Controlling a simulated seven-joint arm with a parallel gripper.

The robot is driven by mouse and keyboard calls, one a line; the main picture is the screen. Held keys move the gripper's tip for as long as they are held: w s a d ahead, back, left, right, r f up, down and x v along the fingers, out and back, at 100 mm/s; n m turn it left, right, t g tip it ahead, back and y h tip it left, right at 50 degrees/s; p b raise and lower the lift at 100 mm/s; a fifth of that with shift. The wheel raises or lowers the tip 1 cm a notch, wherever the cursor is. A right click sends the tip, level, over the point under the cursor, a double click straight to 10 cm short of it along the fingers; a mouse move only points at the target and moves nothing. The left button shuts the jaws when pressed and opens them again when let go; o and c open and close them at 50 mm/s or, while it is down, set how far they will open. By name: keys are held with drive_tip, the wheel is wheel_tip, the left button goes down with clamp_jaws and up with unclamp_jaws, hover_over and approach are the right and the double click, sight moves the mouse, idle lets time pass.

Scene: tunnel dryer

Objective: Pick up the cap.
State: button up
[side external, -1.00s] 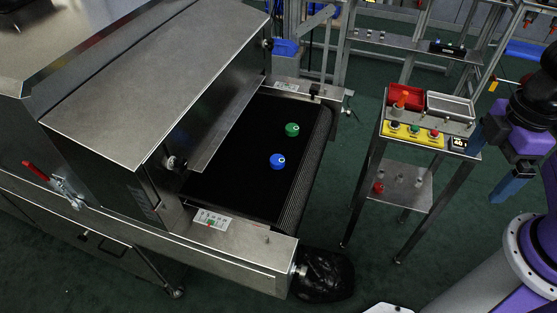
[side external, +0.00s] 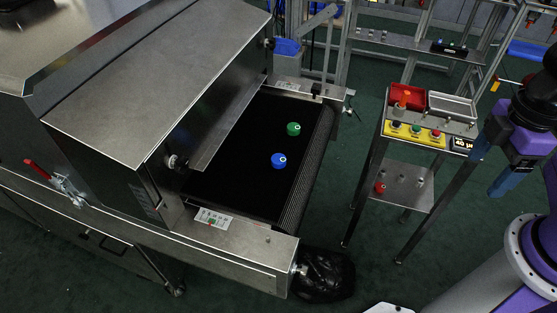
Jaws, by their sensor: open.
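Two small round cap-like pieces lie on the black belt of the dryer. One is a blue cap (side external: 278,160) and the other a green cap (side external: 293,129), each with a pale ring mark on top. The blue one is nearer the camera, and the two are apart. I cannot tell which one the task means. My gripper (side external: 484,174) is at the right edge, with its two blue fingers spread and nothing between them. It is far to the right of the belt, beyond the control stand.
The black belt (side external: 250,185) runs out from under the steel dryer hood (side external: 150,75). A control stand (side external: 457,128) with a red bin (side external: 407,92) and buttons stands between my gripper and the belt. A black bag (side external: 325,275) lies below the belt's near corner.

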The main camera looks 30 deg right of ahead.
drive_tip(key=w+a+f+n+t+h, duration=0.3)
drive_tip(key=w+n+t+h, duration=0.15)
drive_tip(key=w, duration=0.35)
drive_tip(key=w+a+f+n+t+h, duration=0.25)
drive_tip(key=w+f+n, duration=0.2)
drive_tip(key=w, duration=0.35)
drive_tip(key=w+a+f+n+t+y, duration=0.2)
drive_tip(key=w+a+f+n+t, duration=0.3)
drive_tip(key=a+n, duration=0.35)
drive_tip(key=n+t+y, duration=0.1)
drive_tip(key=n+y, duration=0.4)
drive_tip(key=n, duration=0.1)
approach(280, 160)
drive_tip(key=x, duration=0.9)
drive_tip(key=c, duration=1.2)
